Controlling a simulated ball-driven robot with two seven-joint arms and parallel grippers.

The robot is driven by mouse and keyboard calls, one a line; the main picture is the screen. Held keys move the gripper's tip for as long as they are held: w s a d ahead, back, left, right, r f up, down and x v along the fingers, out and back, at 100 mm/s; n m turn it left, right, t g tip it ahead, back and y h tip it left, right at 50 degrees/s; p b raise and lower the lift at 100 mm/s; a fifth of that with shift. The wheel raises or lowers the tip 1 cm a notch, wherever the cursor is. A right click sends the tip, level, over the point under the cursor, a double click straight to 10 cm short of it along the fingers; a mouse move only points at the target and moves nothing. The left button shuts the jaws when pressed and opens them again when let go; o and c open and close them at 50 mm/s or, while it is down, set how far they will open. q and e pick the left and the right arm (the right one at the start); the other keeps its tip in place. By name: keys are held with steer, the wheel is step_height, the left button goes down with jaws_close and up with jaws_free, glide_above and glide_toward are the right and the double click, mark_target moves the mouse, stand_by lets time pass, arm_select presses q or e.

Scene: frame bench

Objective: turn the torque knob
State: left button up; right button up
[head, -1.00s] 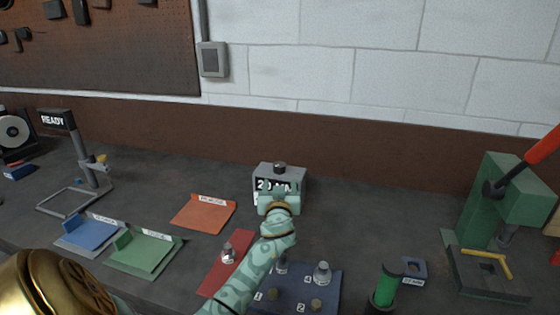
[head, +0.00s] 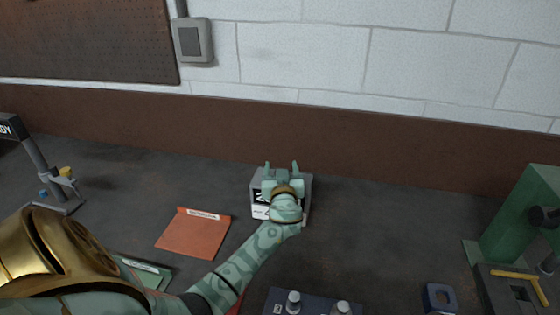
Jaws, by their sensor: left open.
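The gripper and wrist hide most of the box's top and part of the display. The dark knob on top is hidden now, so I cannot tell whether the fingers are around it or touching it. My right gripper is not in view.
A red-orange tray (head: 194,236) lies left of the box. A blue plate with bolts (head: 280,301) is at the front edge. A green press (head: 515,225) stands at the right, with a small blue block (head: 439,297) before it. A stand (head: 40,170) is at the left.

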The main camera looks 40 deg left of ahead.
arm_select(q)
steer(key=shift+c, duration=0.3)
steer(key=c, duration=0.9)
